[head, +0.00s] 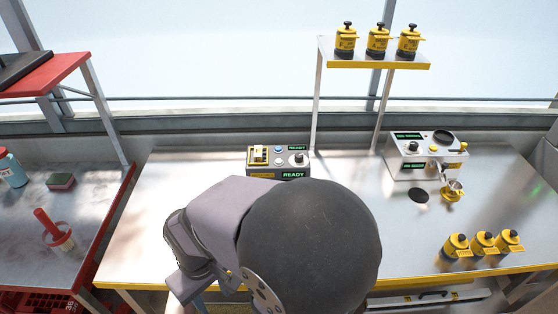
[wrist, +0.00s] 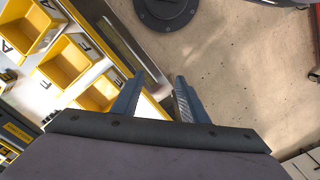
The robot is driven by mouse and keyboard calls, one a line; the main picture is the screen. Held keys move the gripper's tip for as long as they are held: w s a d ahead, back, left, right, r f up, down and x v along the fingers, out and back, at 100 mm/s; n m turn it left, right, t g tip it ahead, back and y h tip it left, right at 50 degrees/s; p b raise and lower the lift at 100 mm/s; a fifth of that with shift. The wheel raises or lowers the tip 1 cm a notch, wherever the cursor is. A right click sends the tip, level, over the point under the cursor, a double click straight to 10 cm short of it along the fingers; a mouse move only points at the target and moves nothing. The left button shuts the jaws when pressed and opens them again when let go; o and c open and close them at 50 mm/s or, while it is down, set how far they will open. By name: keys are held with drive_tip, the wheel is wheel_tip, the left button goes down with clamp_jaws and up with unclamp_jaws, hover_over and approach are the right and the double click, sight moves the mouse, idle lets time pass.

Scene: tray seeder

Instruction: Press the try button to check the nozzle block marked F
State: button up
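A grey control box (head: 278,162) stands at the back middle of the steel bench. I cannot read an F on the block, nor tell which control is the try button. My gripper (wrist: 158,88) shows in the wrist view with two fingers apart and nothing between them. It points down past yellow bins (wrist: 66,60) toward the floor, away from the box. In the head view my arm hides it.
A second machine (head: 408,160) stands at the right of the bench. Yellow canisters stand on the shelf (head: 372,65) and at the front right (head: 482,245). A red-edged side table (head: 60,265) is at left. Black lettering near the bins is partly readable.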

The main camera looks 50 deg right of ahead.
clamp_jaws()
idle(1.5)
